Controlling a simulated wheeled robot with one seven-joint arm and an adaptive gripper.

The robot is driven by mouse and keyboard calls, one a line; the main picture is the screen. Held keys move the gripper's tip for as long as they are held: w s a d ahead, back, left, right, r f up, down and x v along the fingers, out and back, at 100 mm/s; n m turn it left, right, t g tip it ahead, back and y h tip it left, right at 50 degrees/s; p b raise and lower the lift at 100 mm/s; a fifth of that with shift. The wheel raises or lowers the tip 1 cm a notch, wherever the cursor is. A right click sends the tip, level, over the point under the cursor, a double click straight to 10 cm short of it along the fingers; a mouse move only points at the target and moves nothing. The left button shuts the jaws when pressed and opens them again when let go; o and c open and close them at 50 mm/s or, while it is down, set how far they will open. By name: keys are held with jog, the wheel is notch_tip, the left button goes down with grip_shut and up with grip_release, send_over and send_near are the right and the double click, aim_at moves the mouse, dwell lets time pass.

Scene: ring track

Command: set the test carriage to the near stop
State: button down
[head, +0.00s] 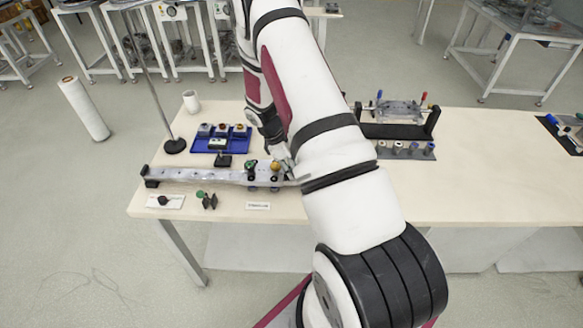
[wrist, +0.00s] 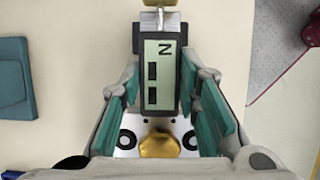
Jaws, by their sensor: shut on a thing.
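A long silver rail (head: 205,175) runs along the front left of the table. The test carriage (head: 262,178) sits near its right part, with a green knob (head: 251,165) and a gold knob (head: 275,166) on it. My gripper (wrist: 160,85) is shut, its teal pads against the sides of a dark gauge with a pale display (wrist: 160,70) reading N. The gold knob also shows in the wrist view (wrist: 158,146), on a pale plate (wrist: 128,150). In the head view my arm hides the rail's right end and the gauge. I cannot tell whether the gauge is fixed to the carriage.
A blue tray (head: 236,147) with small blocks lies behind the rail. A dark fixture (head: 400,130) stands at the right. The right front table is clear.

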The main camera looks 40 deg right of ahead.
jog(key=shift+s+d, duration=0.25)
jog(key=shift+s, duration=0.1)
jog(key=c, duration=1.2)
grip_release()
jog(key=shift+d, duration=0.1)
jog(key=shift+w, duration=0.1)
jog(key=shift+w+a+r, duration=0.25)
jog(key=shift+a+r, duration=0.05)
jog(key=shift+r, duration=0.2)
jog(key=v, duration=1.1)
